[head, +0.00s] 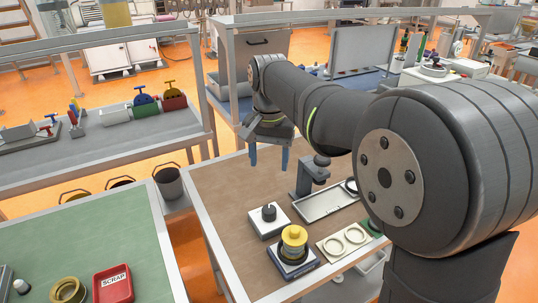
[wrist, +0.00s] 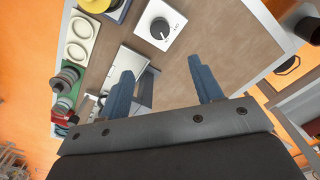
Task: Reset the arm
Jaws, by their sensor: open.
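My gripper (head: 269,156) hangs above the back part of the brown workbench (head: 225,200), its two blue fingers pointing down, apart and with nothing between them. In the wrist view my gripper (wrist: 165,88) also shows its blue fingers spread over bare bench top. My dark arm crosses the right side of the head view and hides part of the bench.
On the bench are a white box with a black knob (head: 269,213), a yellow-topped round piece (head: 293,240), a two-ring plate (head: 344,241), a metal tray (head: 323,203) and a dark upright stand (head: 310,178). A red SCRAP tray (head: 113,284) sits on the green table.

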